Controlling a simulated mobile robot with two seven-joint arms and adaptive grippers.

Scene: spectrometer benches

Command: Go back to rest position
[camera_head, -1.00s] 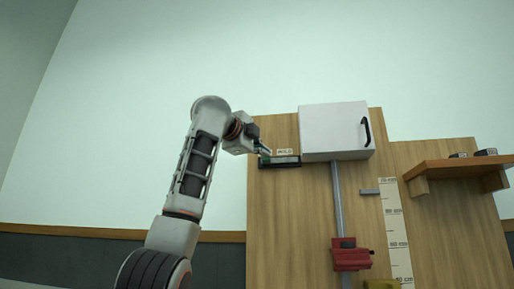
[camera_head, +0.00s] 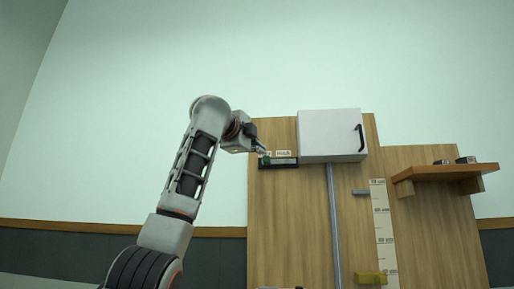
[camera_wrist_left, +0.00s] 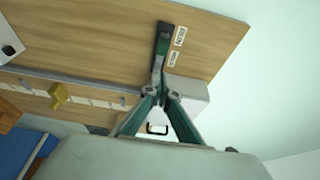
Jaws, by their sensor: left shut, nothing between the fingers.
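My left gripper (camera_head: 262,154) comes in from the left at the upper left of the wooden board (camera_head: 285,215). Its green fingers (camera_wrist_left: 159,92) meet at the tips in the left wrist view, shut with nothing between them. In the head view the fingertips overlap the left end of a small dark ledge (camera_head: 284,163). The ledge also shows beyond the fingertips in the left wrist view (camera_wrist_left: 162,40), with small labels beside it. I cannot tell whether the fingers touch it. My right gripper is in neither view.
A white cabinet (camera_head: 328,135) with a black handle is mounted right of the ledge. Below it are a vertical rail (camera_head: 335,220), a centimetre scale (camera_head: 381,225) and a yellow block (camera_head: 370,278). A wooden shelf (camera_head: 440,173) juts out at right. The wall left of the board is clear.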

